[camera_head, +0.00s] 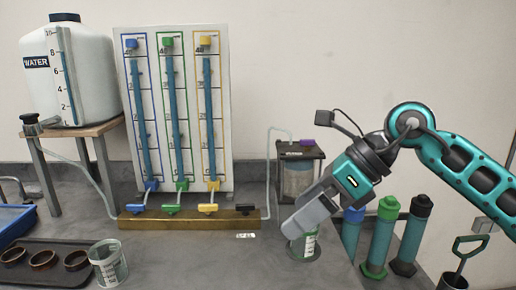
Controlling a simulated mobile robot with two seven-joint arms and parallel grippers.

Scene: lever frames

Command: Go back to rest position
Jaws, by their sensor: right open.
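My right gripper (292,236) comes in from the right on a teal and grey arm. It points down and to the left, and its tips are in front of or next to a clear cup (304,251) with a label. The tips are small and partly hidden, so I cannot tell whether they touch the cup. The gripper is open. My left gripper is not in view.
A white board (220,110) holds three tubes. A water tank (75,75) stands on a table at left. A dark-topped container (297,178) is behind my gripper. Coloured cylinders (379,240) stand below my right arm. A tray (20,278) with rings and another cup (108,264) are front left.

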